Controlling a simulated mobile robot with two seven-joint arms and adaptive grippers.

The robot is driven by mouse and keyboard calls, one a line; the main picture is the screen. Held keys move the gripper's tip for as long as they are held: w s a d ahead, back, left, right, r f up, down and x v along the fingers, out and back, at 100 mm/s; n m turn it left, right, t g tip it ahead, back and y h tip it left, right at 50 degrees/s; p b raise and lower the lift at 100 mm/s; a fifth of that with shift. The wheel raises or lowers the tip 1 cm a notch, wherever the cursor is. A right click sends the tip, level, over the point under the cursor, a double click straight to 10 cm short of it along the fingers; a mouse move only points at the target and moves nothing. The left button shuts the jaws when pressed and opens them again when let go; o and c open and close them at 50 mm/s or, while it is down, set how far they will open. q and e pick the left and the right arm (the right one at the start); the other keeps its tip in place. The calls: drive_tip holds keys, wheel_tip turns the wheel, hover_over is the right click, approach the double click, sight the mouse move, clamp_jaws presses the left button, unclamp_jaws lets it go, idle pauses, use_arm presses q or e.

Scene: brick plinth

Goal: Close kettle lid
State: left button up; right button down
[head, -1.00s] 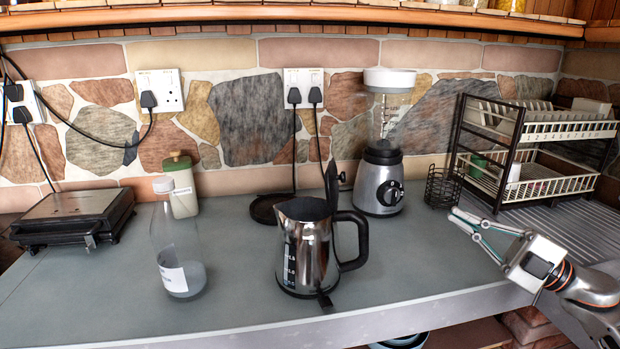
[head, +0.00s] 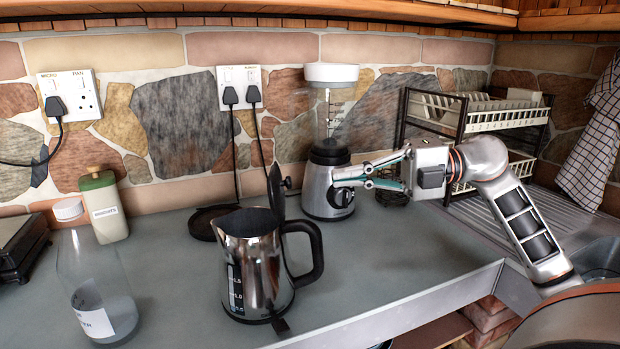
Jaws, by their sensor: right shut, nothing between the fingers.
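A shiny steel kettle (head: 262,268) with a black handle stands upright on the grey counter, left of the middle in the head view. Its black lid (head: 276,191) is open and stands up at the back of the rim, near the top of the handle. My right gripper (head: 338,182) is to the right of the lid and apart from it, pointing left with its fingers shut and empty. It is in front of the blender in the picture. My left gripper is not in view.
A blender (head: 331,72) stands behind the kettle's right side. A glass bottle (head: 92,285) and a green-white container (head: 104,208) stand at the left. A black round base (head: 212,222) lies behind the kettle. A dish rack (head: 500,116) is at the right.

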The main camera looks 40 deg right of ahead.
sight(283, 191)
drive_tip(key=x, duration=0.5)
drive_tip(key=shift+w+a+p, duration=0.15)
drive_tip(key=shift+a+p, duration=0.05)
drive_tip(key=shift+p, duration=0.2)
drive_tip(key=shift+w+a+f, duration=0.1)
drive_tip(key=shift+w+a, duration=0.2)
drive_tip(key=shift+a, duration=0.15)
drive_tip(key=shift+a+r+p, duration=0.1)
drive_tip(key=shift+r+p, duration=0.15)
drive_tip(key=shift+p, duration=0.4)
drive_tip(key=shift+w+a+h, duration=0.1)
drive_tip(key=shift+a+h, duration=0.05)
drive_tip(key=shift+h, duration=0.15)
